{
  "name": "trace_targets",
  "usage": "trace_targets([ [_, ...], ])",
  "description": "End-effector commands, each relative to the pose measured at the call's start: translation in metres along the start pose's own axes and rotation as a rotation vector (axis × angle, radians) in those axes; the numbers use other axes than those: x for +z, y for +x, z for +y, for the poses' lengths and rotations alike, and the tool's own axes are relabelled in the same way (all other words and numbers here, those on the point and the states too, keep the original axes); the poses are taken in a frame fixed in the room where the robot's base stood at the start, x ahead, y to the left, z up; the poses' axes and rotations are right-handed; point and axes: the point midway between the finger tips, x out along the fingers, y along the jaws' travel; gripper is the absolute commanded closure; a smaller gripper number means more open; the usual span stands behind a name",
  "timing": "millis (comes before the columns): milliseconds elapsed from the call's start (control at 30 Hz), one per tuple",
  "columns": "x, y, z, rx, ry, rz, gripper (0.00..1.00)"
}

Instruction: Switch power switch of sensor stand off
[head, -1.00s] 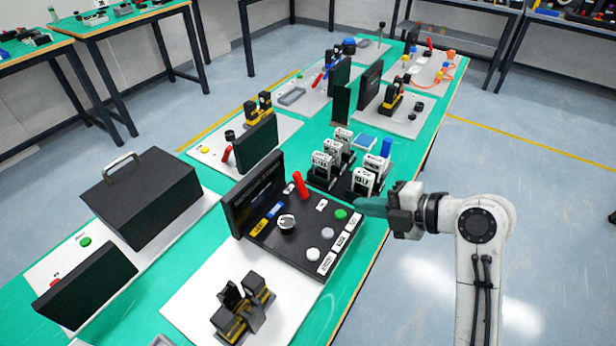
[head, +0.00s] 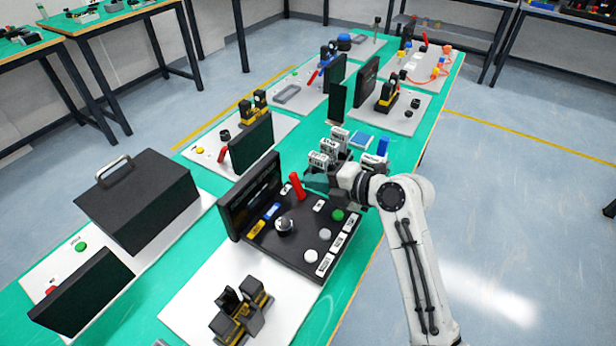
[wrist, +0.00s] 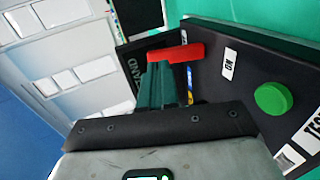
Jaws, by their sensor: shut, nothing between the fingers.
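The red power switch (head: 297,186) stands up at the far edge of the sensor stand's black panel (head: 300,221). In the wrist view the red switch (wrist: 178,53) shows just past my fingertips, beside a white "ON" label (wrist: 230,64). My gripper (head: 308,180) is shut and empty, its teal fingers just right of the switch. In the wrist view my gripper (wrist: 160,72) partly overlaps the switch's lower side. I cannot tell whether the fingertips touch it.
The panel also carries a green button (head: 338,214), a dark round knob (head: 284,224) and white buttons (head: 325,234). A black screen (head: 249,196) stands left of the switch. White-labelled modules (head: 340,137) stand close behind my gripper.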

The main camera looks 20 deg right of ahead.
Motion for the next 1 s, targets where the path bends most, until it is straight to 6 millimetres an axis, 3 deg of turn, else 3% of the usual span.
trace_targets([
  [200,0.000,0.019,0.001,0.000,0.000,0.001,1.00],
  [633,0.000,0.023,0.000,-0.006,-0.001,0.001,1.00],
  [1000,0.000,0.042,0.005,-0.187,-0.001,0.000,1.00],
])
